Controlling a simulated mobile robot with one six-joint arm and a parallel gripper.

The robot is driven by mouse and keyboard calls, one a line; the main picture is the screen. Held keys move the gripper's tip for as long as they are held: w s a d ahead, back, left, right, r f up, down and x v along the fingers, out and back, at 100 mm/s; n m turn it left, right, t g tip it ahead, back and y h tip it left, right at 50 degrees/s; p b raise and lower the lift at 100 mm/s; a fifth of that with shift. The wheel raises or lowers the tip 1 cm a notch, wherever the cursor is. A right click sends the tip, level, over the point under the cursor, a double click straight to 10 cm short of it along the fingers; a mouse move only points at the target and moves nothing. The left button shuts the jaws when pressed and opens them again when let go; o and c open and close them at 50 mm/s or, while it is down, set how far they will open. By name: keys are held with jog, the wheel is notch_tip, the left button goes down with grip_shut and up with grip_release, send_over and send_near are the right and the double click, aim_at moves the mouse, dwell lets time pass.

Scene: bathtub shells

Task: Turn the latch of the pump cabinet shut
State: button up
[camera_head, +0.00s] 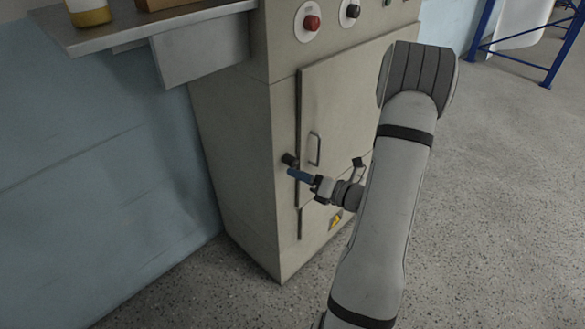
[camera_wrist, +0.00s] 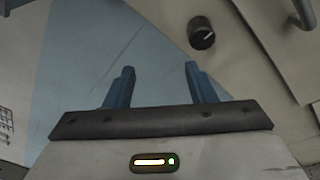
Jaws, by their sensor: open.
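The pump cabinet (camera_head: 232,140) is a tall beige box with a front door (camera_head: 345,110). The latch (camera_head: 289,158) is a small dark knob at the left edge of the door. It also shows in the wrist view as a round black knob (camera_wrist: 201,31) with a short pale mark on its face. My gripper (camera_head: 294,173) has blue fingers and is just below and right of the latch in the head view. In the wrist view, my gripper (camera_wrist: 158,70) is open and empty, with the latch beyond the right finger, apparently not touching.
A door handle (camera_head: 314,149) stands out to the right of the latch. A red knob (camera_head: 311,23) and a black knob (camera_head: 352,11) are above the door. A metal shelf (camera_head: 150,27) juts out at upper left. Speckled floor (camera_head: 500,200) is clear at right.

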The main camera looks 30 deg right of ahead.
aim_at(295, 164)
jog(key=d+f+m+t+h, duration=0.2)
jog(key=d+f+m+h, duration=0.1)
jog(key=d+m, duration=0.1)
jog(key=shift+n, duration=0.3)
jog(key=x, duration=0.7)
jog(key=shift+w+r, duration=0.2)
jog(key=shift+w, duration=0.15)
